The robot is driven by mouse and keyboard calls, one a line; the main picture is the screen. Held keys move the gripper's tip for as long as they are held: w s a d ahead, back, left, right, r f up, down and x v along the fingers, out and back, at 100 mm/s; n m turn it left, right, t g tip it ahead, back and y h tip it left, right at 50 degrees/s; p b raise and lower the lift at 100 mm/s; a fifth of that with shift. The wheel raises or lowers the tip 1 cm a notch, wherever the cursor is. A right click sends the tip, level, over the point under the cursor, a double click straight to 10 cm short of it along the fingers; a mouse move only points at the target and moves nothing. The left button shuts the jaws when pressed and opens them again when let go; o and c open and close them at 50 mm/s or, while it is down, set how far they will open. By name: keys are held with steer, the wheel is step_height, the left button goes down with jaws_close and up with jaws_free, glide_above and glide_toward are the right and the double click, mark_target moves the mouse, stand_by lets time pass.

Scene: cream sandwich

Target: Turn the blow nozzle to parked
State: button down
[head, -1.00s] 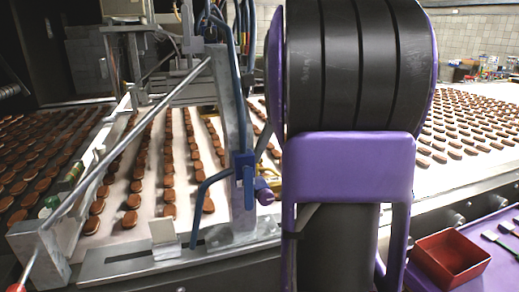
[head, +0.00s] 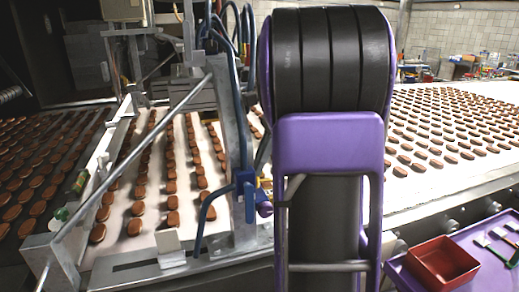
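A curved blue tube (head: 203,218), which looks like the blow nozzle, comes out of a blue block (head: 245,188) on an upright metal post (head: 237,140). The tube bends left and then down over the near edge of the white belt. A small purple knob (head: 265,209) sits at the block's right side. My purple and black arm stands upright in the middle, just right of the post. It covers what lies behind it. My gripper is not visible. I cannot tell whether anything touches the nozzle.
Brown biscuits lie in rows on the white belt (head: 118,225) at left and on the wide belt (head: 480,165) at right. A slanted metal rod (head: 150,140) crosses left of the post. A red tray (head: 440,262) and brushes (head: 497,245) rest on a purple surface at lower right.

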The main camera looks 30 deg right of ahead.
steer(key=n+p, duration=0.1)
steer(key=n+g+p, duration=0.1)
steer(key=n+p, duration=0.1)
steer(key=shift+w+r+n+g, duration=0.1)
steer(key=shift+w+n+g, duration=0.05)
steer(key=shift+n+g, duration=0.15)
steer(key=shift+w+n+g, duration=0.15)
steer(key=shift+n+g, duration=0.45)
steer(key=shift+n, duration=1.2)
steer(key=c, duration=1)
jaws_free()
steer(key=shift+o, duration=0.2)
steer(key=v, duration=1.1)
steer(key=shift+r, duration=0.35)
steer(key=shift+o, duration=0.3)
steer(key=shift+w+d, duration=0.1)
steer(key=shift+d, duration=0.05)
